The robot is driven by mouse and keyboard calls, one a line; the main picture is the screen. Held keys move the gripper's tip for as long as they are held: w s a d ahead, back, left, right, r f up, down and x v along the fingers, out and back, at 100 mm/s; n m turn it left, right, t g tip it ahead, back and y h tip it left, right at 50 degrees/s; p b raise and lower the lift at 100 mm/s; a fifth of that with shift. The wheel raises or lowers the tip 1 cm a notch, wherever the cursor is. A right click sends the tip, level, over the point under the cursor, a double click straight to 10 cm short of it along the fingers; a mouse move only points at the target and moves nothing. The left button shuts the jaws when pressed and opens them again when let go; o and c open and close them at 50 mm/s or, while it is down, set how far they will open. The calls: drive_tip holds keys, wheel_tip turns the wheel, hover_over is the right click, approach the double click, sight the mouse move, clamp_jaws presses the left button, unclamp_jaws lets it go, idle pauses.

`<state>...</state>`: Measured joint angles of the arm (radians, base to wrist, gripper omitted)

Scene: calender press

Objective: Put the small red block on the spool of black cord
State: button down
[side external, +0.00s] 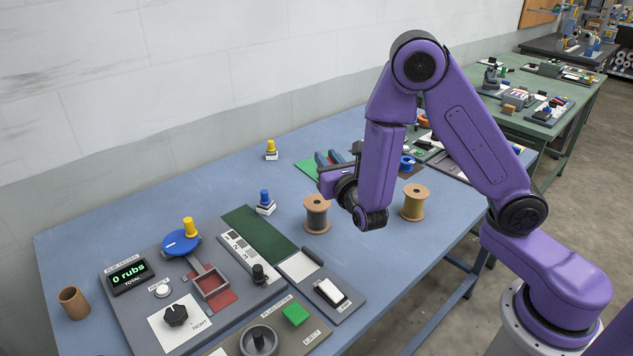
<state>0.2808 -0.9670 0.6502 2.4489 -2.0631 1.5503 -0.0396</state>
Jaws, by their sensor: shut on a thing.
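The spool of black cord (316,214) stands upright on the blue table, with wooden flanges and dark cord between them. My gripper (328,184) is above and just behind it in the picture, beside the spool's upper right. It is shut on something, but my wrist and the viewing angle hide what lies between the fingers. I cannot make out the small red block for certain. The top of the black cord spool looks bare.
A spool of olive-yellow cord (413,203) stands to the right. Stamps with a blue knob (265,199) and a yellow knob (271,148) stand to the left. A grey control panel (140,312) fills the front. Open table lies at the back left.

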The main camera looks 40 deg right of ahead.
drive_tip(key=w+f, duration=0.1)
drive_tip(key=f, duration=0.1)
drive_tip(key=w+f, duration=0.1)
drive_tip(key=w, duration=0.1)
drive_tip(key=shift+a+f, duration=0.1)
drive_tip(key=shift+f, duration=0.25)
drive_tip(key=shift+w+f, duration=0.15)
drive_tip(key=shift+f, duration=0.75)
drive_tip(key=shift+w+f, duration=0.1)
drive_tip(key=shift+f, duration=0.8)
drive_tip(key=c, duration=1)
unclamp_jaws()
drive_tip(key=shift+f, duration=0.1)
